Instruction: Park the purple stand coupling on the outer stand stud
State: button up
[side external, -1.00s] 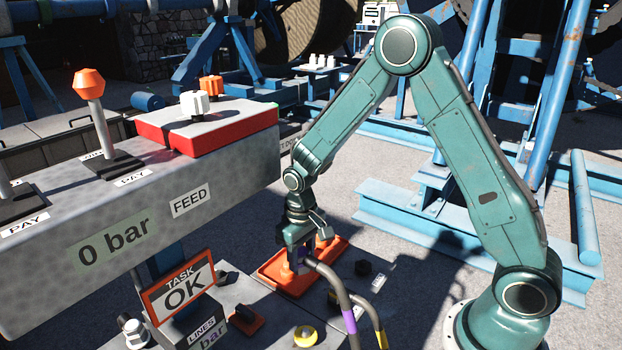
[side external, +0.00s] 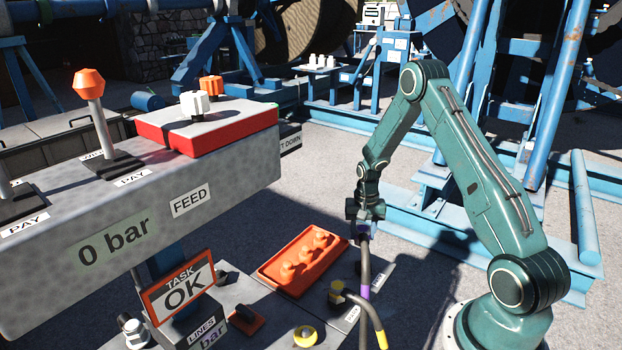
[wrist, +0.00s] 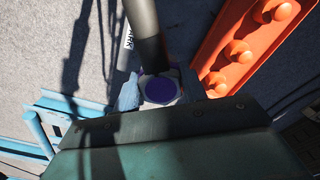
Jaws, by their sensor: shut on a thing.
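My gripper (side external: 364,229) is shut on the purple stand coupling (wrist: 161,89), which hangs from a dark hose with a purple band (side external: 364,292). It is raised above the ground to the right of the orange tray. In the wrist view the coupling's purple round face shows between the jaws, with the dark hose (wrist: 146,40) running up from it. The stand plate with a PARK label (side external: 352,312) lies below and slightly left of the gripper. The outer stand stud is mostly hidden behind the hanging hose. A yellow-marked coupling (side external: 338,292) with its own hose sits on the stand nearer the camera.
The orange tray (side external: 268,275) holds three bare orange studs and also shows in the wrist view (wrist: 205,60). A yellow ring (side external: 305,336) lies on the bench. The control console (side external: 140,230) stands at left. Blue steel framing (side external: 420,240) is behind the gripper.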

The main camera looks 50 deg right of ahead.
aim_at(368, 227)
jog(key=shift+s+d+f+m, duration=0.2)
jog(key=shift+d, duration=0.25)
jog(key=shift+s+d+f+m, duration=0.15)
jog(key=shift+s+d+m, duration=0.05)
jog(key=shift+d, duration=0.25)
jog(key=shift+f, duration=0.2)
jog(key=shift+f, duration=4.2)
jog(key=shift+f, duration=0.45)
jog(key=o, duration=1.2)
jog(key=shift+a, duration=0.1)
notch_tip(368, 227, up, 14)
jog(key=shift+f, duration=0.1)
